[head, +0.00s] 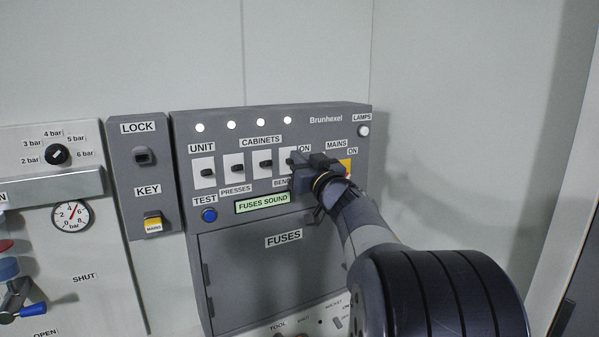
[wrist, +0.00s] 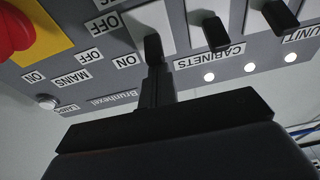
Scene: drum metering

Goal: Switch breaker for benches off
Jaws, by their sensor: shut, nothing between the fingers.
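The benches breaker (head: 287,161) is a black lever on a white plate, at the right end of the row of small breakers on the grey fuse panel. Its BENCHES label is partly hidden by my gripper (head: 297,165). In the wrist view, turned upside down, the lever (wrist: 153,46) stands right at the tips of my shut, empty gripper (wrist: 155,76), on the side of its ON label (wrist: 127,61). The OFF label (wrist: 105,24) lies farther along the plate. The fingertips overlap the lever's end in the picture; I cannot tell whether they touch.
The cabinets breaker (head: 265,162) sits close on the left. The mains switch, red on yellow (wrist: 15,30), is close on the other side. The display (head: 262,203) reads FUSES SOUND. Several white lamps (head: 287,121) are lit above the breakers. The fuses door (head: 265,270) is closed.

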